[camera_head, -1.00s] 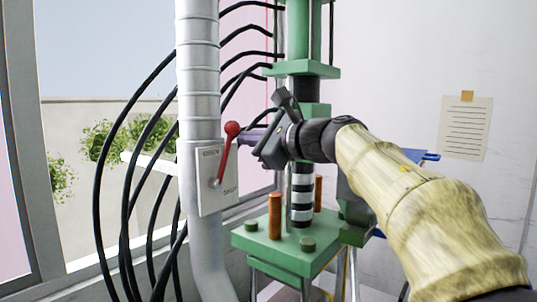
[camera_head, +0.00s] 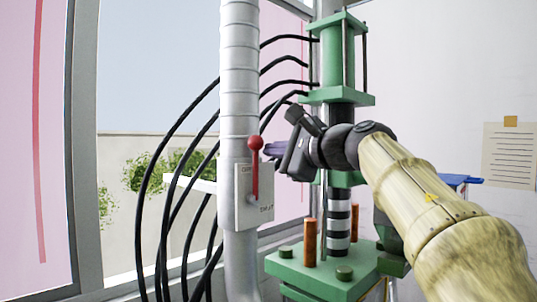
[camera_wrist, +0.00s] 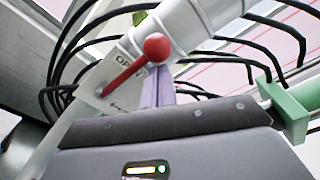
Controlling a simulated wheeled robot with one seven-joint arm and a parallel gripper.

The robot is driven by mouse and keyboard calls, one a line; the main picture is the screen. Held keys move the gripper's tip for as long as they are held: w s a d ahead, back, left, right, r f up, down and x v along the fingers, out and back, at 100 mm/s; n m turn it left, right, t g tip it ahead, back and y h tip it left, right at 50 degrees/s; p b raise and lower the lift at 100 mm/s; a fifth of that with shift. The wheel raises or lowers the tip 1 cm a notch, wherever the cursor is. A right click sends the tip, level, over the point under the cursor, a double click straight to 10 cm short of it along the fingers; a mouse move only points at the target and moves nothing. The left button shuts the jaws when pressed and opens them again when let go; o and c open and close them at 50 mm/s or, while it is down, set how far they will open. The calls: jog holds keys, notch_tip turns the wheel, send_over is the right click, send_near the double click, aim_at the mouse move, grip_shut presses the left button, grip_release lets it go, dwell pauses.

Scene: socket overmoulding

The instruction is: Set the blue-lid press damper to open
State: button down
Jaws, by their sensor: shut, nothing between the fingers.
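The damper lever (camera_head: 255,180) is red with a ball knob. It sits on a grey plate (camera_head: 243,215) on the pale ribbed duct, with OPEN marked at the upper left and a partly legible SHUT at the lower right. The lever stands about upright. In the wrist view the lever (camera_wrist: 128,70) slants up to its knob, beside the OPEN mark. My gripper (camera_head: 268,149) is shut and empty, its purple fingertips right beside the knob's right side. In the wrist view the fingers (camera_wrist: 157,88) lie just below the knob; I cannot tell whether they touch it.
A green press (camera_head: 325,275) with orange posts stands right of the duct, close behind my arm. Black hoses (camera_head: 205,110) curve behind the duct. A blue part (camera_head: 462,180) shows behind my arm. A window is at left, and a paper sheet (camera_head: 510,155) hangs at right.

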dwell(0.4)
jog(key=s+d+f+b, duration=0.1)
jog(key=s+d+b, duration=0.4)
jog(key=d, duration=0.4)
jog(key=shift+s+d+f, duration=0.25)
jog(key=shift+s+d, duration=0.15)
jog(key=shift+s, duration=0.15)
